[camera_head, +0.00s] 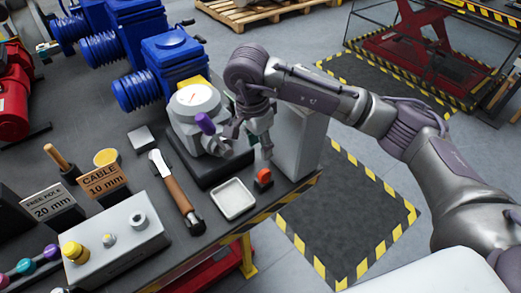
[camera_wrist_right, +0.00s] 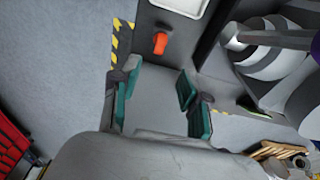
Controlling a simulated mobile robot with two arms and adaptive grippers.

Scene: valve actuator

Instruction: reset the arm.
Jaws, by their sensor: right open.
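The valve actuator (camera_head: 195,100) stands at the workbench's edge, with a light grey body, a round dial on top and a purple-tipped lever (camera_head: 205,123). My right gripper (camera_head: 254,145) is open and empty, pointing down just to the right of the valve body. In the right wrist view its green-padded fingers (camera_wrist_right: 158,102) are apart with nothing between them. The grey valve body (camera_wrist_right: 275,62) and purple lever (camera_wrist_right: 306,88) show at that view's right, beside the fingers. My left gripper is in neither view.
An orange-red switch (camera_head: 263,178) and white tray (camera_head: 233,199) lie at the bench's front edge. A tall grey box (camera_head: 301,140) stands right of my gripper. Blue motors (camera_head: 172,58) are behind.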

